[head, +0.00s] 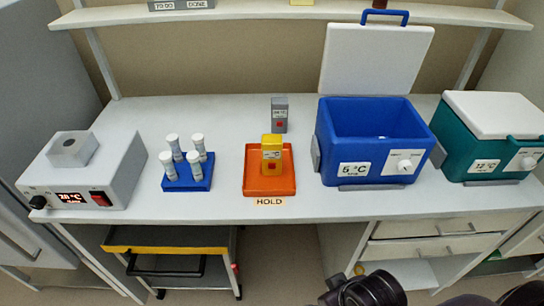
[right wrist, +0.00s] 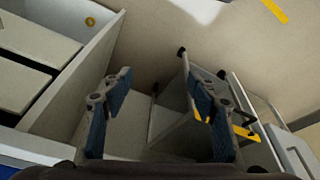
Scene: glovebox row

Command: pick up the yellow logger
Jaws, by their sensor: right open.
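The yellow logger (head: 271,153) stands upright on the orange tray (head: 255,187) labelled HOLD, near the middle of the bench in the head view. A part of my right arm shows at the bottom right of the head view, below the bench front and well away from the logger. In the right wrist view my right gripper (right wrist: 160,100) is open and empty, with the floor and the cart beyond its fingers. The logger does not show in the right wrist view. My left gripper is not in view.
A grey logger (head: 279,115) stands behind the tray. A blue rack (head: 187,184) with several capped tubes is to its left, beside a heater block (head: 90,180). An open blue cooler (head: 370,170) and a closed teal cooler (head: 465,150) stand right. A cart (head: 165,240) is under the bench.

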